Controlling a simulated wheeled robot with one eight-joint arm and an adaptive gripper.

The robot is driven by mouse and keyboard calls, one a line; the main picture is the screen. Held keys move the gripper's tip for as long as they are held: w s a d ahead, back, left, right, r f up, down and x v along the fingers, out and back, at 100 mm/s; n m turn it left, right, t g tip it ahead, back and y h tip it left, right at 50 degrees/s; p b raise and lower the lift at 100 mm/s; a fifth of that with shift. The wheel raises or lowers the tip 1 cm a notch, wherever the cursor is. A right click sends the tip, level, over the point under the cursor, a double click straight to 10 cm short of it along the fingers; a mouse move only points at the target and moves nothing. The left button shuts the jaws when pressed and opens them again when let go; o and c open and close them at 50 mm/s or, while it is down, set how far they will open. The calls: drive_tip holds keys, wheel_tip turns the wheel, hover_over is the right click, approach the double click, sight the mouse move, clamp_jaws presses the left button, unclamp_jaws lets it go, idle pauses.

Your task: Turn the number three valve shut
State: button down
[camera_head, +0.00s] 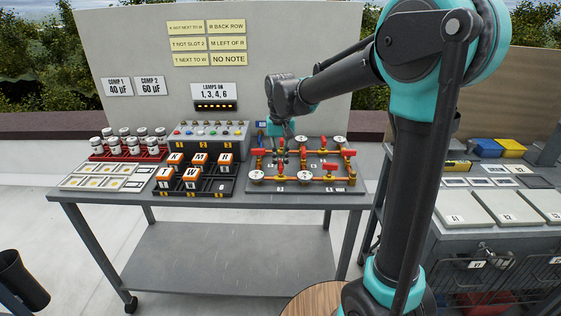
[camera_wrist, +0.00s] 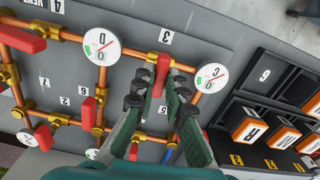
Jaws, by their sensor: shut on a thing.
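The valve board (camera_wrist: 200,22) carries brass pipes, red lever handles and round gauges. In the wrist view, the red handle (camera_wrist: 162,68) beside the number 3 label (camera_wrist: 166,36) sits on the pipe between gauge D (camera_wrist: 101,46) and gauge C (camera_wrist: 211,77). It appears to lie across that pipe. My gripper (camera_wrist: 158,94) is shut on this handle, with a finger on each side. In the head view, my gripper (camera_head: 286,138) reaches down over the left part of the board, and the arm hides some of the fittings there.
Other red handles stand close by, including one (camera_wrist: 22,40) near label 4. Left of the board in the head view are a black rack (camera_head: 205,187) with orange-and-white blocks and a switch box (camera_head: 208,141). The table's lower shelf (camera_head: 225,240) is empty.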

sight(281, 163)
drive_tip(key=c, duration=1.6)
unclamp_jaws()
drive_tip(key=shift+o, duration=0.2)
wheel_tip(281, 163, up, 12)
drive_tip(key=s+d+f, duration=0.2)
drive_tip(key=d+f, duration=0.2)
drive_tip(key=s+d+f+t, duration=0.1)
drive_tip(key=s+d+f, duration=0.2)
drive_tip(key=d+f, duration=0.2)
drive_tip(key=s+d+f+t, duration=0.1)
drive_tip(key=s+d+f, duration=0.1)
drive_tip(key=d+f, duration=0.2)
drive_tip(key=shift+s+d+f+m, duration=0.3)
drive_tip(key=shift+s+f, duration=0.1)
drive_tip(key=shift+f, duration=0.15)
drive_tip(key=s+d+f+t, duration=0.2)
drive_tip(key=s+d+f, duration=0.5)
drive_tip(key=s+f, duration=0.3)
drive_tip(key=shift+s+f, duration=0.3)
drive_tip(key=shift+s, duration=0.35)
